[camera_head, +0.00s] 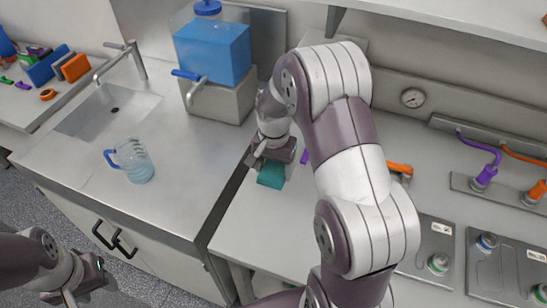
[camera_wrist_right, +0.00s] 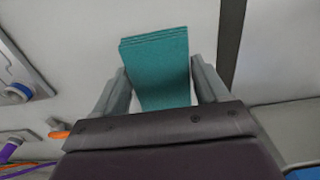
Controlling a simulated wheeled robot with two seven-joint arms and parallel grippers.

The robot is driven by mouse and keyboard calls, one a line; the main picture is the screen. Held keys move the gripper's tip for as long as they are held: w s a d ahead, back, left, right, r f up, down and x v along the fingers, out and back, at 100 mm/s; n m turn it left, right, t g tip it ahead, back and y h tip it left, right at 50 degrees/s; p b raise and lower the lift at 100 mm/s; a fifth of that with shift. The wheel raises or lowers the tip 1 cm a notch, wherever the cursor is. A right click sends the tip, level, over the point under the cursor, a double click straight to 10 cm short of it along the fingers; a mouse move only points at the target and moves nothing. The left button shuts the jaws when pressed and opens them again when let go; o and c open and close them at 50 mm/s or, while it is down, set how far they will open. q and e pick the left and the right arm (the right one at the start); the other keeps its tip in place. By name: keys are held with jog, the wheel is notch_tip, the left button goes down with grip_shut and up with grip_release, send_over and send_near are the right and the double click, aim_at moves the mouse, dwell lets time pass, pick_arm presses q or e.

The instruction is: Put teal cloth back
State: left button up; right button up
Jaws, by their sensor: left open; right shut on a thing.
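The teal cloth (camera_head: 271,175) is a folded, layered block at the left edge of the light workbench in the head view. It also fills the space between the fingers in the right wrist view (camera_wrist_right: 158,68). My right gripper (camera_head: 277,154) points down and is shut on the cloth, with a finger on each side of it. I cannot tell whether the cloth touches the bench. My left gripper (camera_head: 80,285) is open and empty at the lower left, in front of the sink cabinet. Its fingertips are partly hidden.
A pitcher (camera_head: 132,161) stands on the steel counter, right of the sink (camera_head: 108,112). A blue water container (camera_head: 213,52) sits behind it. A gap separates counter and bench. Purple and orange cables (camera_head: 480,150) and metal cell plates (camera_head: 505,268) lie at right. My right arm hides the bench's middle.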

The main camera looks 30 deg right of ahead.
jog(key=w, duration=0.1)
jog(key=w+d+f, duration=0.1)
jog(key=w+f, duration=0.1)
jog(key=w, duration=0.1)
jog(key=shift+d+f+p, duration=0.25)
jog(key=shift+d+p, duration=0.1)
jog(key=shift+p, duration=0.05)
jog(key=w, duration=0.1)
jog(key=w+d+f, duration=0.1)
jog(key=f, duration=0.1)
jog(key=shift+w+d, duration=0.25)
jog(key=shift+w, duration=0.15)
notch_tip(320, 180, down, 3)
jog(key=shift+s+a+r+p, duration=0.1)
jog(key=shift+s+r+p, duration=0.05)
jog(key=shift+p, duration=0.5)
jog(key=shift+s+a+f, duration=0.1)
jog(key=shift+f, duration=0.55)
jog(key=shift+f, duration=0.15)
jog(key=o, duration=1)
